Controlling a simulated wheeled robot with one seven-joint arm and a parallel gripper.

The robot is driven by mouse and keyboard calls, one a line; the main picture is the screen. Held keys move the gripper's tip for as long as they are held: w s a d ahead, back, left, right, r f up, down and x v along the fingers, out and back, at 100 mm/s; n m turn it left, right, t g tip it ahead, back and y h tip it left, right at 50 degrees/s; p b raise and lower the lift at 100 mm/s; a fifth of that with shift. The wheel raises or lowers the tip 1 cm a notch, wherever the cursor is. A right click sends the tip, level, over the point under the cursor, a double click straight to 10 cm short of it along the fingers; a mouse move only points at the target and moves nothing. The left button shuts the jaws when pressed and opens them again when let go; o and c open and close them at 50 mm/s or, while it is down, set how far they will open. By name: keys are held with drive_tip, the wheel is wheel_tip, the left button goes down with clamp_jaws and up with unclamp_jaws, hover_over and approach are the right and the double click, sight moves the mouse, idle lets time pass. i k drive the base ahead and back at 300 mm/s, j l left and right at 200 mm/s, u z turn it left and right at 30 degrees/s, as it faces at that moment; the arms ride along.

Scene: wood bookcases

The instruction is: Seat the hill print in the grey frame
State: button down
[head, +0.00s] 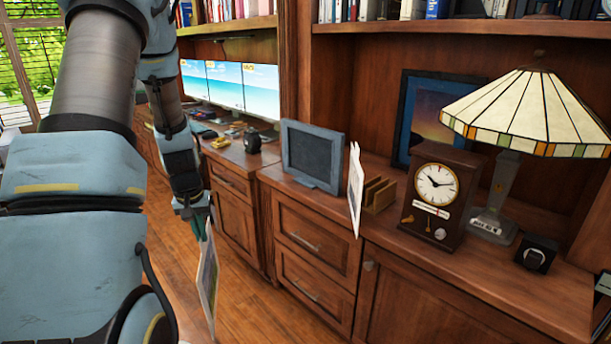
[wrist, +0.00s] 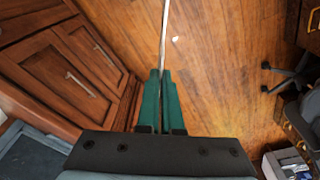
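The grey frame (head: 314,156) stands upright on the cabinet top, its dark panel showing no picture. My gripper (head: 201,226) hangs to the left of the frame, out over the floor in front of the cabinets. Its teal fingers, also in the wrist view (wrist: 161,80), are shut on a thin print (head: 208,284). The print hangs down from the fingers in the head view and is edge-on in the wrist view (wrist: 165,32). Its picture is too oblique to tell whether it shows hills. Another thin white-edged sheet (head: 355,190) stands nearly edge-on right of the frame; its picture is hidden.
A wooden letter rack (head: 379,194), a mantel clock (head: 434,208), a stained-glass lamp (head: 530,112) and a small dark box (head: 536,254) stand right of the frame. A blue-framed picture (head: 425,115) leans behind. Monitors (head: 228,84) stand left. An office chair (wrist: 290,82) is at right in the wrist view.

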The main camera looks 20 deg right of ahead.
sight(314, 155)
drive_tip(key=i+l+u, duration=0.3)
drive_tip(key=l, duration=0.35)
drive_tip(key=i+l+u, duration=0.15)
drive_tip(key=i+l, duration=0.1)
drive_tip(key=l, duration=0.1)
